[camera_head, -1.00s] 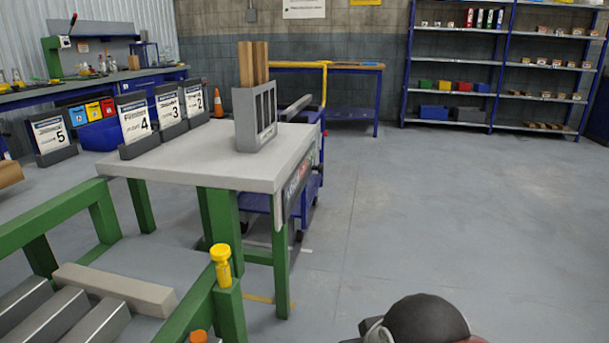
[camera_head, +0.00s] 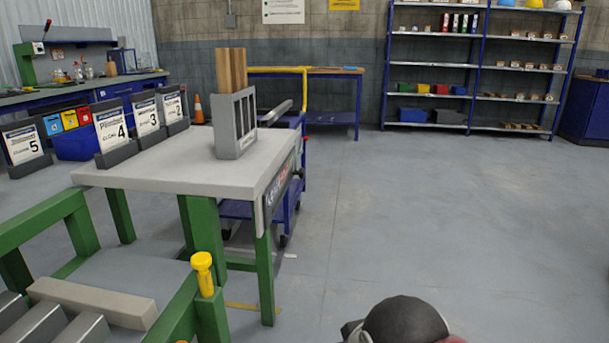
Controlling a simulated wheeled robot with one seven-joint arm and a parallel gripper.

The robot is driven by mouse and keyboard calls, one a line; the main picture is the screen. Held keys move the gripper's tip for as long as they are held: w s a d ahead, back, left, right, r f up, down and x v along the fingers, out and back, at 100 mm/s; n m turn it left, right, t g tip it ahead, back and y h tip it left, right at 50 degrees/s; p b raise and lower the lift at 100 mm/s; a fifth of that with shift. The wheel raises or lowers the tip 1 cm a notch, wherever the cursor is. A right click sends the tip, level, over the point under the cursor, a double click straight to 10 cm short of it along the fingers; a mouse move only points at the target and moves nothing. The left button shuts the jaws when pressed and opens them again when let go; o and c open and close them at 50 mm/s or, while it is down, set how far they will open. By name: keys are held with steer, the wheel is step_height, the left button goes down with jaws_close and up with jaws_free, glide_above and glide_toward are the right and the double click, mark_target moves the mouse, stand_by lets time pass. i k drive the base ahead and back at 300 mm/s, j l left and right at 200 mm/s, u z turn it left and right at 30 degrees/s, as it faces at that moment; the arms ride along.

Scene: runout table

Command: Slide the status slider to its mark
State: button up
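I cannot make out the status slider or its mark. A dark sign panel (camera_head: 281,190) with partly readable lettering hangs on the right edge of the grey-topped table (camera_head: 180,178) with green legs. It is seen at a steep angle, so its details are too small to tell. My gripper is not in view; only a dark rounded part, apparently of my own arm, shows at the bottom, right of the middle.
On the table stand a grey slotted holder (camera_head: 236,128) with wooden pieces and numbered signs (camera_head: 114,125). A green roller frame (camera_head: 180,310) with a yellow knob (camera_head: 202,272) is at lower left. A blue cart (camera_head: 282,205) stands behind the table. The floor (camera_head: 430,210) to the right is clear.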

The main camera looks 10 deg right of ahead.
mark_target(302, 171)
steer(key=l+u, duration=0.1)
steer(key=u, duration=0.35)
steer(key=i+l+u, duration=0.1)
steer(key=u, duration=0.3)
steer(key=l+u, duration=0.2)
steer(key=u, duration=0.25)
steer(key=l+u, duration=0.2)
steer(key=l, duration=0.35)
steer(key=l+u, duration=0.15)
steer(key=l, duration=0.4)
steer(key=l+u, duration=0.2)
steer(key=l, duration=0.35)
steer(key=k+l+u, duration=0.2)
steer(key=l, duration=0.3)
steer(key=l+u, duration=0.15)
steer(key=l, duration=0.4)
steer(key=k+l, duration=0.1)
steer(key=l, duration=0.55)
steer(key=k+l, duration=0.15)
steer(key=l, duration=0.15)
steer(key=k+z, duration=0.15)
steer(key=z, duration=0.2)
steer(key=k+z, duration=0.1)
steer(key=z, duration=0.25)
steer(key=k+l+z, duration=0.1)
steer(key=z, duration=0.25)
